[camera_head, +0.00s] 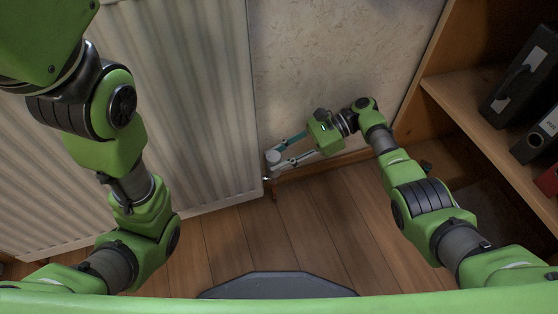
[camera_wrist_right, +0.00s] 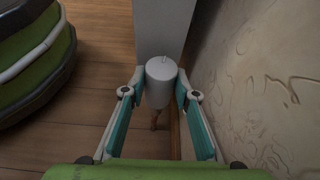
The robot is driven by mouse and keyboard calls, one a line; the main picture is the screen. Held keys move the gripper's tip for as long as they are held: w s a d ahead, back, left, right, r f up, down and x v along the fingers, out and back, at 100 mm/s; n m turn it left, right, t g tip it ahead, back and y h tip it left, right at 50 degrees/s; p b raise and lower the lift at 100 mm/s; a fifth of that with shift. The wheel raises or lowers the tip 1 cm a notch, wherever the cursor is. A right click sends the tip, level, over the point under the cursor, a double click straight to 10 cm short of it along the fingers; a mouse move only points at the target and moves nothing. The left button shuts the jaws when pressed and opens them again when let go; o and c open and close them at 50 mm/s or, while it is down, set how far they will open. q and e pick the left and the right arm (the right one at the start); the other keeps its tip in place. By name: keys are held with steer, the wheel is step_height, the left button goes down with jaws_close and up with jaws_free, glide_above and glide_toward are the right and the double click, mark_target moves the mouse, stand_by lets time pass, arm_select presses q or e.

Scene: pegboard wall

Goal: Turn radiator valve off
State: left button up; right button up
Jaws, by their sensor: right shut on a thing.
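The radiator (camera_head: 215,110) is white and ribbed and stands against the wall on the left of the head view. Its valve (camera_head: 273,158) has a pale round knob at the radiator's lower right corner, with a copper pipe below. In the right wrist view the valve knob (camera_wrist_right: 161,82) is a white cylinder with a small mark on top. My right gripper (camera_wrist_right: 159,90) has its teal fingers on either side of the knob and is shut on it. In the head view my right gripper (camera_head: 277,158) reaches the valve from the right. My left arm shows, but its gripper is out of frame.
A wooden shelf (camera_head: 465,105) with dark binders (camera_head: 520,80) stands at the right. The textured wall (camera_head: 340,60) is close beside my right gripper. The wooden floor (camera_head: 300,220) in front of the radiator is clear.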

steer(key=shift+f, duration=0.1)
stand_by(0.3)
steer(key=o, duration=0.8)
steer(key=shift+v, duration=5.95)
